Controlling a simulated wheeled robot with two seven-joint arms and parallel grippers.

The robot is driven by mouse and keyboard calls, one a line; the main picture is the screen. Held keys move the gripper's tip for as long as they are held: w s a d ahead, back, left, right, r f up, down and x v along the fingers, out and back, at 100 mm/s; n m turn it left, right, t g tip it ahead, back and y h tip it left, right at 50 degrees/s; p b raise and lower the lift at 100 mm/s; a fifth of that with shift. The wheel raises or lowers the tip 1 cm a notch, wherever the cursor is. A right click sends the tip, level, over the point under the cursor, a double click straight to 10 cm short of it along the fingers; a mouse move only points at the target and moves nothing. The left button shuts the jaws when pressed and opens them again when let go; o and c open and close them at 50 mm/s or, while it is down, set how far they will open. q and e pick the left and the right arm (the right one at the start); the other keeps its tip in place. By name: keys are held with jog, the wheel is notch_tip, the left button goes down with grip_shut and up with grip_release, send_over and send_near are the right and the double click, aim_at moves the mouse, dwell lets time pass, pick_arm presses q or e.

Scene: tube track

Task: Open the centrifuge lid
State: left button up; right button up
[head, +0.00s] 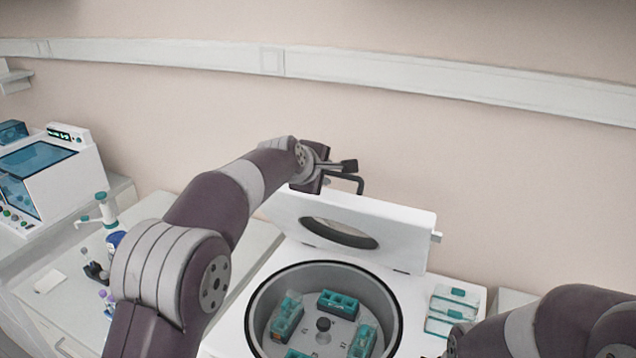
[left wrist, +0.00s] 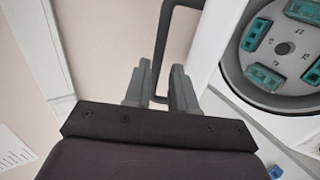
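The white centrifuge (head: 420,310) stands at the lower middle in the head view. Its lid (head: 385,222) is raised, tilted up behind the round bowl (head: 395,300), which is uncovered. A black bar handle (head: 358,184) sticks up from the lid's top left. My left gripper (head: 345,168) is at this handle, above the lid. In the left wrist view the handle (left wrist: 178,20) runs down between the two fingers (left wrist: 160,88), which are apart with a small gap beside the bar. My right arm comes in at the lower right of the head view; its fingers do not show.
Teal tube holders (head: 340,302) sit in the bowl. A pipette stand (head: 103,210) and a white machine with a blue window (head: 65,180) are at the left. The wall is close behind the lid.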

pick_arm(q)
jog(key=b+v, duration=0.1)
jog(key=v, duration=0.3)
jog(key=shift+s+a+r, duration=0.1)
jog(key=shift+s, duration=0.05)
